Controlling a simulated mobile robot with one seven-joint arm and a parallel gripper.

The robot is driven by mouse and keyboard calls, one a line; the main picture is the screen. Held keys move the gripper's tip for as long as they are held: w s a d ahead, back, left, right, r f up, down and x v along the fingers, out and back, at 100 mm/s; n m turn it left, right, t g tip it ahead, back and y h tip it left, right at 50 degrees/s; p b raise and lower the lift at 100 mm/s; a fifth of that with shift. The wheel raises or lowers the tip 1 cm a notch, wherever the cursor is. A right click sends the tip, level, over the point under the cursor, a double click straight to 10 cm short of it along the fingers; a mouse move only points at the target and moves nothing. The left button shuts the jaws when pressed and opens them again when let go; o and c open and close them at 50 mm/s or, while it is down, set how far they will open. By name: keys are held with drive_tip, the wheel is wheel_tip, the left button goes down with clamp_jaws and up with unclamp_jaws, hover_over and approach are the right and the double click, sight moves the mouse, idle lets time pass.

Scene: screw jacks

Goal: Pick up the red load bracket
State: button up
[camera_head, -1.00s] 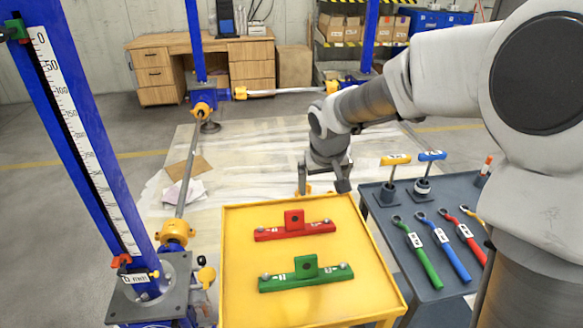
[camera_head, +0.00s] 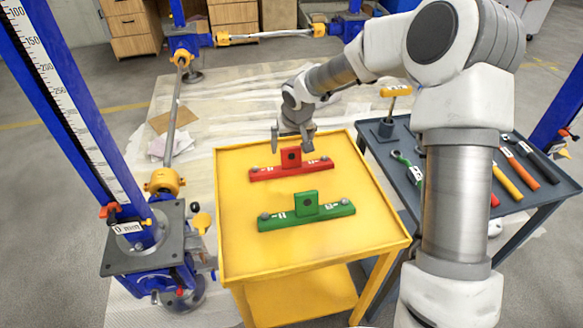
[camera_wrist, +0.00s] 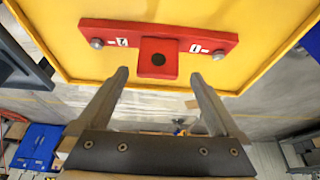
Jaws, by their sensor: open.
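The red load bracket (camera_head: 291,168) lies on the yellow cart top near its far edge. It is a long red bar with an upright holed tab in the middle and a bolt at each end. A green bracket (camera_head: 306,212) lies nearer on the same yellow cart (camera_head: 250,258). My gripper (camera_head: 293,146) hangs just beyond the red bracket at the cart's far side, open and empty. In the wrist view the red bracket (camera_wrist: 158,45) is ahead of the two spread fingertips (camera_wrist: 158,76), its tab lined up between them. Whether a finger touches the tab cannot be told.
A dark tool table (camera_head: 405,180) with wrenches and a yellow-handled tool (camera_head: 388,113) stands right of the cart. A blue screw jack column (camera_head: 85,125) on a grey base plate (camera_head: 142,250) stands left. The cart's front area is bare.

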sight(291, 156)
drive_tip(key=f, duration=0.2)
drive_tip(key=f+b, duration=0.1)
drive_tip(key=f, duration=0.1)
drive_tip(key=f+b, duration=0.1)
drive_tip(key=shift+w+f, duration=0.55)
drive_tip(key=shift+f, duration=0.05)
drive_tip(key=shift+c, duration=0.2)
drive_tip(key=c, duration=1.4)
drive_tip(key=shift+r, duration=0.15)
clamp_jaws()
